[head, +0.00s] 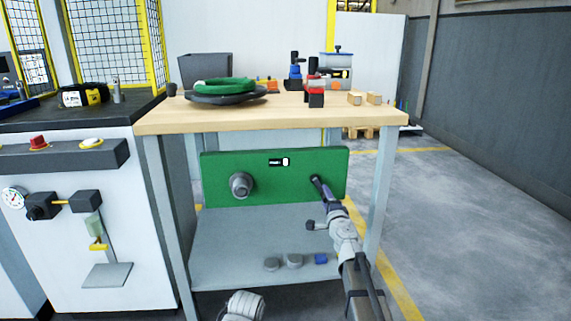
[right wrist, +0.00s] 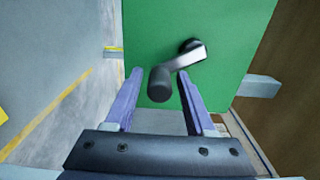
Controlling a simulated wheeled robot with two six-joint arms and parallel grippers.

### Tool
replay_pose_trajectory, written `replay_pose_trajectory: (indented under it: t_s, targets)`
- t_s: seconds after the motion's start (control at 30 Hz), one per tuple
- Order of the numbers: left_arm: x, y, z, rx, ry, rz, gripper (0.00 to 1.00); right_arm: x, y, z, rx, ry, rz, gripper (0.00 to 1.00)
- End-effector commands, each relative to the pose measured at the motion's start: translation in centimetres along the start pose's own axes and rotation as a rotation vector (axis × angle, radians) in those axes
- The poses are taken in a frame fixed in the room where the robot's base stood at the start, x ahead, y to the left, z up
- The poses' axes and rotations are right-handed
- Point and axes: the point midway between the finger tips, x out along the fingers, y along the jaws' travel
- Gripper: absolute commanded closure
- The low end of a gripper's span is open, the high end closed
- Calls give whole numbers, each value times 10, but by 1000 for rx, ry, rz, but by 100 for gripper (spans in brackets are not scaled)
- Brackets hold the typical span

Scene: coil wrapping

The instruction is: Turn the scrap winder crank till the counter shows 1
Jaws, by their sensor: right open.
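The scrap winder is a green panel (head: 285,190) below the wooden tabletop. It bears a grey round hub (head: 241,185) at left and a small counter (head: 279,162) near the top, whose digit is too small to read. The crank (right wrist: 186,60) shows in the right wrist view, with a pale arm and a dark round handle (right wrist: 160,85). My right gripper (head: 322,189) reaches the panel's right side. In the right wrist view its purple fingers (right wrist: 160,82) are open, one on each side of the handle, with visible gaps.
The wooden table (head: 180,121) carries a green coil (head: 222,85), a grey bin (head: 205,67) and small blocks. Its right leg (head: 382,190) stands close to my right arm. A lower shelf (head: 225,250) holds several small items. Open floor lies to the right.

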Motion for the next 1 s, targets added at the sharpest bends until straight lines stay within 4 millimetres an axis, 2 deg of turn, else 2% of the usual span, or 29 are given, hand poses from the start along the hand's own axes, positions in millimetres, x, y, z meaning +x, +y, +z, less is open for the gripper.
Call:
replay_pose_trajectory:
  t_s: [0.27, 1.0]
  targets:
    - [0, 0, 0, 0, 0, 0, 38, -5, 0, 0, 0, 1, 0, 45]
    - [0, 0, 0, 0, 0, 0, 38, -74, 0, 0, 0, 1, 0, 45]
